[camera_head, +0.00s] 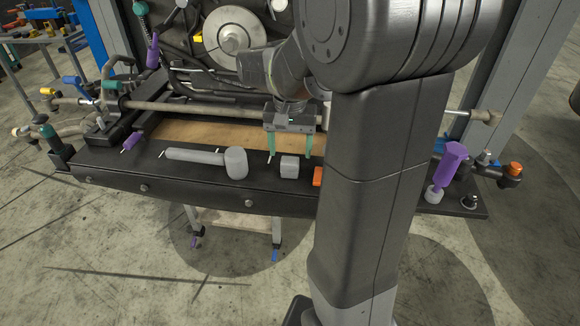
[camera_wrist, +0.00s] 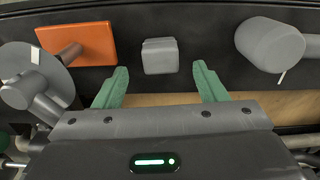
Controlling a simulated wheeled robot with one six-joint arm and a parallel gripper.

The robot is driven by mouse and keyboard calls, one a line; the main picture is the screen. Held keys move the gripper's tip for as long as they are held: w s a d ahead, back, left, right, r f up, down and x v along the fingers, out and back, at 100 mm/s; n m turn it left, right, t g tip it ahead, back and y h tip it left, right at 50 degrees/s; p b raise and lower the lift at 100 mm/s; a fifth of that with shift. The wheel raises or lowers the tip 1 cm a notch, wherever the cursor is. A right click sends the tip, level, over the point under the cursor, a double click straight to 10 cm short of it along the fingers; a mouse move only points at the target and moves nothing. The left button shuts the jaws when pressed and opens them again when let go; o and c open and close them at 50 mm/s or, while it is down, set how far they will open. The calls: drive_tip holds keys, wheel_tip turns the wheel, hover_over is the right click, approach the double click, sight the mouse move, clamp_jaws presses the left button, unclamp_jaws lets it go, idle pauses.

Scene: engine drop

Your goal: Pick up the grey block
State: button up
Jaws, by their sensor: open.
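The grey block (camera_head: 289,167) is a small cube-like piece standing on the black ledge (camera_head: 215,195). In the wrist view the grey block (camera_wrist: 160,56) lies ahead of the fingertips, between their two lines. My gripper (camera_head: 288,155) hangs over the ledge with its two green fingers apart, just behind the block. In the wrist view my gripper (camera_wrist: 160,75) is open with nothing between the fingers. The fingers look apart from the block; their exact height above the ledge cannot be told.
A grey cylinder with a rod (camera_head: 236,163) lies left of the block. An orange plate (camera_head: 317,176) is close on its right, partly hidden by my arm; it also shows in the wrist view (camera_wrist: 85,40). A purple-handled part (camera_head: 450,162) stands farther right. A metal bar (camera_head: 200,108) runs behind.

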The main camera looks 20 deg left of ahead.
sight(290, 160)
drive_tip(key=shift+s+f, duration=0.1)
drive_tip(key=shift+f, duration=2.6)
drive_tip(key=c, duration=1.1)
drive_tip(key=shift+r, duration=0.1)
